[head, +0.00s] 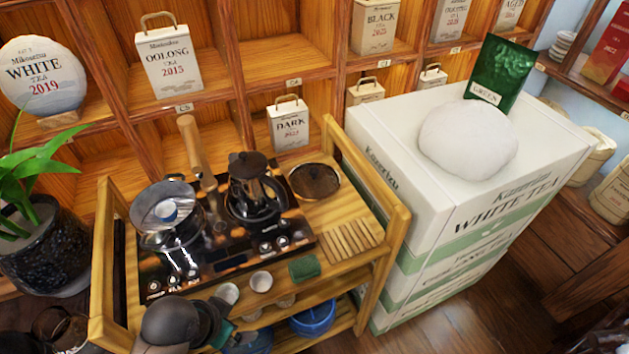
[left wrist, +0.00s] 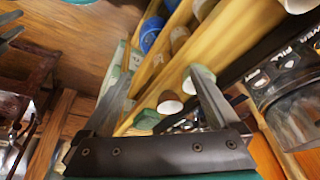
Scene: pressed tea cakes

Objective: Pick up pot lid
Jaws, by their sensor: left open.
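The pot lid (head: 162,203) is a round, clear glass disc with a pale knob. In the head view it sits over the pot (head: 172,240) on the left side of the black cooktop (head: 215,262). In the left wrist view the pot (left wrist: 290,112) is partly visible at the right edge; I cannot make out the lid clearly there. My left gripper (head: 222,318) is low at the cart's front edge, in front of the cooktop and apart from the lid. In the left wrist view its two fingers (left wrist: 160,82) are spread with nothing held between them. My right gripper is not visible.
A dark kettle (head: 252,182) stands right of the pot, with a wooden handle (head: 196,150) behind. A round dark disc (head: 315,181), a slatted wooden mat (head: 350,238), a green cloth (head: 304,267) and small cups (head: 261,281) share the wooden cart (head: 395,235). White boxes (head: 480,200) stand right.

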